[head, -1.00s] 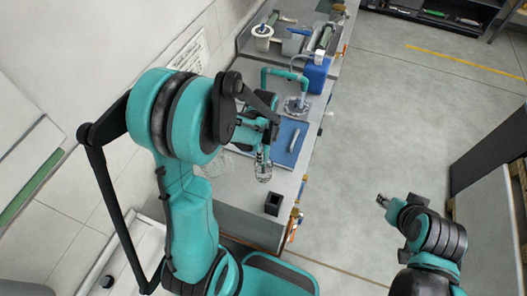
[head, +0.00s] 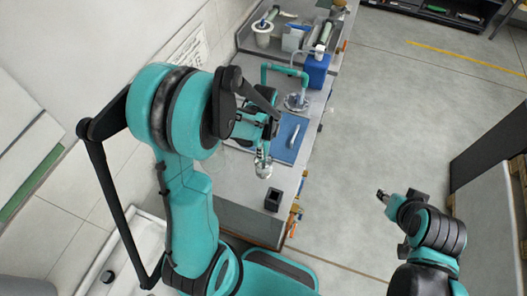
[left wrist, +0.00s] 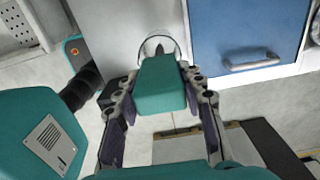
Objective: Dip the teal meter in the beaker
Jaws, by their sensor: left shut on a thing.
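The teal meter (left wrist: 162,85) is between the fingers of my left gripper (left wrist: 160,118), which is shut on it. The gripper (head: 262,138) also shows in the head view, above the bench. The clear glass beaker (head: 263,169) stands below the gripper there. In the left wrist view the beaker rim (left wrist: 148,39) shows behind the meter's far end. The meter's dark tip lies within the rim's outline; how deep it is cannot be told. My right gripper (head: 383,196) is off to the right above the floor, small and unclear.
A small black holder (head: 274,200) stands near the bench's front edge. A blue mat (head: 284,150) with a grey curved piece lies behind the beaker.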

